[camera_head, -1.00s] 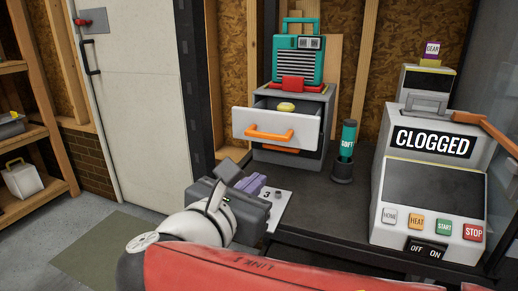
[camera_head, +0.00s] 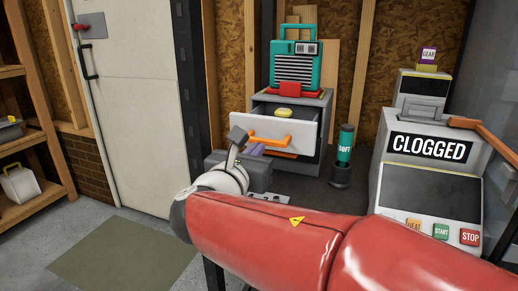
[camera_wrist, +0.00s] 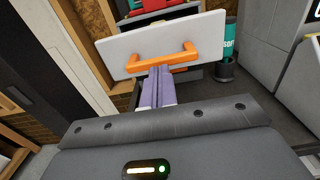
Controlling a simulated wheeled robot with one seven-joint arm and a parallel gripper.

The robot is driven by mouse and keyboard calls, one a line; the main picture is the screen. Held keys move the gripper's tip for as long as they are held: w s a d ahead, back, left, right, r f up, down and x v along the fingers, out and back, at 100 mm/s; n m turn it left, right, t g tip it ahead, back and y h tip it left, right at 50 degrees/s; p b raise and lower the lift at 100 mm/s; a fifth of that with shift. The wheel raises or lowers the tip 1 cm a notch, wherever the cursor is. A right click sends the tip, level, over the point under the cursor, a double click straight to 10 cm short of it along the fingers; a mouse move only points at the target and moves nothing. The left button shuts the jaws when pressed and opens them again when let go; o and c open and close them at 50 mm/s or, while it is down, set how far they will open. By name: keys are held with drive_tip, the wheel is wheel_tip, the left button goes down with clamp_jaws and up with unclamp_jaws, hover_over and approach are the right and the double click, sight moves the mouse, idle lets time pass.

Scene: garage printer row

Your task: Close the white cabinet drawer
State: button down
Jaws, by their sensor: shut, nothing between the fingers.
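The white drawer (camera_head: 297,129) is pulled out of a small grey cabinet (camera_head: 318,108) on the dark bench. It has an orange handle (camera_head: 270,139), and a yellow item (camera_head: 283,113) shows inside it. In the wrist view the drawer front (camera_wrist: 205,38) and its orange handle (camera_wrist: 165,62) are straight ahead. My gripper (camera_wrist: 158,72) has purple fingers that are shut and empty. Its fingertips are at the lower edge of the handle in the wrist view; I cannot tell whether they touch it. In the head view my gripper (camera_head: 256,150) is just in front of and below the handle, partly hidden by my wrist.
A teal radio-like device (camera_head: 297,62) stands on the cabinet. A teal "SOFT" bottle (camera_head: 345,143) in a dark holder stands right of it. The "CLOGGED" machine (camera_head: 430,148) fills the right side. A white door (camera_head: 135,95) is at left.

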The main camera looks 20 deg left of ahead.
sight(274, 131)
drive_tip(key=shift+w, duration=0.4)
drive_tip(key=w, duration=0.7)
drive_tip(key=w+d, duration=0.1)
drive_tip(key=w, duration=0.3)
drive_tip(key=shift+w+p, duration=0.25)
drive_tip(key=shift+p, duration=0.15)
drive_tip(key=shift+s, duration=0.15)
